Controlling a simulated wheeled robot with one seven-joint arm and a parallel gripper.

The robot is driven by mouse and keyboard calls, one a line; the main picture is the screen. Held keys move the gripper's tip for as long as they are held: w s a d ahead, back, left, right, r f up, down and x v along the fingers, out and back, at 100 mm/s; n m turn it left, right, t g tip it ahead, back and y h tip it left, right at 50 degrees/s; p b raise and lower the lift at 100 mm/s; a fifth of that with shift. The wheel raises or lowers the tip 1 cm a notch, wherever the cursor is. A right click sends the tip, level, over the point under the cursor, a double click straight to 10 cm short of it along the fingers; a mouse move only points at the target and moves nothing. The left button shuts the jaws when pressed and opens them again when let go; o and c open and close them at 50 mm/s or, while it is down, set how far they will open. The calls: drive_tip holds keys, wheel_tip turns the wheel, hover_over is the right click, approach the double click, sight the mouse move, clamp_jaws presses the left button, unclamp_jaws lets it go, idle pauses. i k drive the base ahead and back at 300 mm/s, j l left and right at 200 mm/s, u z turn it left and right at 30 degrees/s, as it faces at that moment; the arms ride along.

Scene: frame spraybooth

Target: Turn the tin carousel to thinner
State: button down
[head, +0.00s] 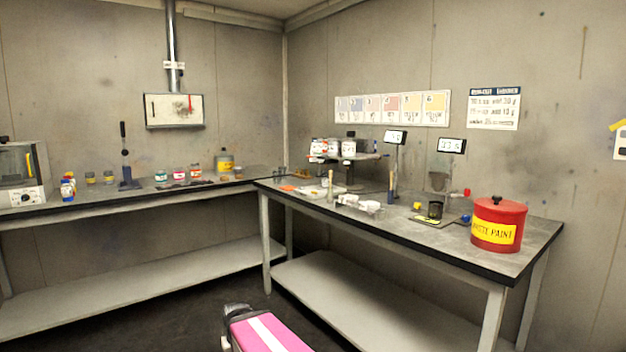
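The tin carousel (370,156) stands at the back of the right-hand workbench, near the corner of the room. It is a raised round grey plate on a post. Several white tins (348,148) with red and dark markings stand on its left and middle part. Their labels are too small to read, so I cannot tell which one is thinner. A pink part with a white stripe, which looks like my own arm or body, shows at the bottom edge, well below and in front of the bench. No gripper fingers can be made out.
The right-hand workbench (400,233) holds a red waste paint can (489,212), two small displays (451,146) on stands, a dark cup (435,209) and several small items before the carousel. The left bench carries jars and a yellow-labelled can (224,162). The floor between is clear.

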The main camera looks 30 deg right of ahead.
sight(334, 150)
drive_tip(key=i+z, duration=0.35)
drive_tip(key=i+j+z, duration=0.1)
drive_tip(key=z, duration=0.25)
